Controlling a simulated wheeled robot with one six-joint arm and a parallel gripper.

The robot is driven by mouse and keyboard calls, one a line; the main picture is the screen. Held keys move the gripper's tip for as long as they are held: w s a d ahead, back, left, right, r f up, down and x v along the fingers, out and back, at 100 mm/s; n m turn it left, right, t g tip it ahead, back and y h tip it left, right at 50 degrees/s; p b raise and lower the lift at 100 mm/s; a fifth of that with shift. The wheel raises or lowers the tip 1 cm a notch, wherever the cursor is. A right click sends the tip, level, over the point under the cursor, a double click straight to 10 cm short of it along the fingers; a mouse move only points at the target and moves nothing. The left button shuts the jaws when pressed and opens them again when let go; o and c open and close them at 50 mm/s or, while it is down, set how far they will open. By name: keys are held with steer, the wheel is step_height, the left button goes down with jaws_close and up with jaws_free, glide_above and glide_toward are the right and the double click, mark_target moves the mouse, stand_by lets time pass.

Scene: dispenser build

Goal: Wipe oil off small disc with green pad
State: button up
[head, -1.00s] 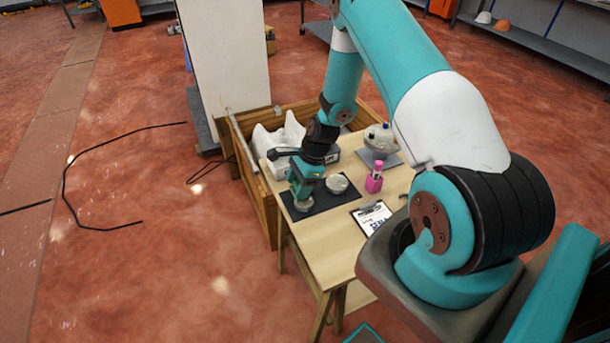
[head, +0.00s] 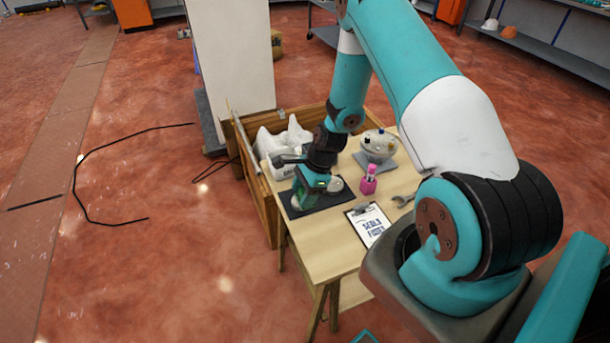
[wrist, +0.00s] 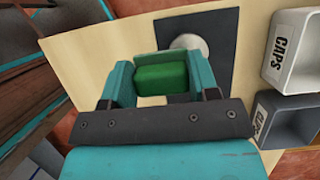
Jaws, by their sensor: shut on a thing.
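My gripper (wrist: 157,80) is shut on the green pad (wrist: 155,76), which sits between its two teal fingers. In the head view my gripper (head: 306,188) is low over the dark mat (head: 326,200), its body covering the pad and part of the disc. The small disc (wrist: 190,44), pale grey and round, lies on the mat just beyond the pad in the wrist view. I cannot tell whether the pad touches the disc, and no oil can be made out.
The table's front (head: 325,258) is clear.

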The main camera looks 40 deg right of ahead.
mark_target(303, 192)
steer(key=shift+r+p, duration=1.65)
steer(key=shift+r, duration=0.75)
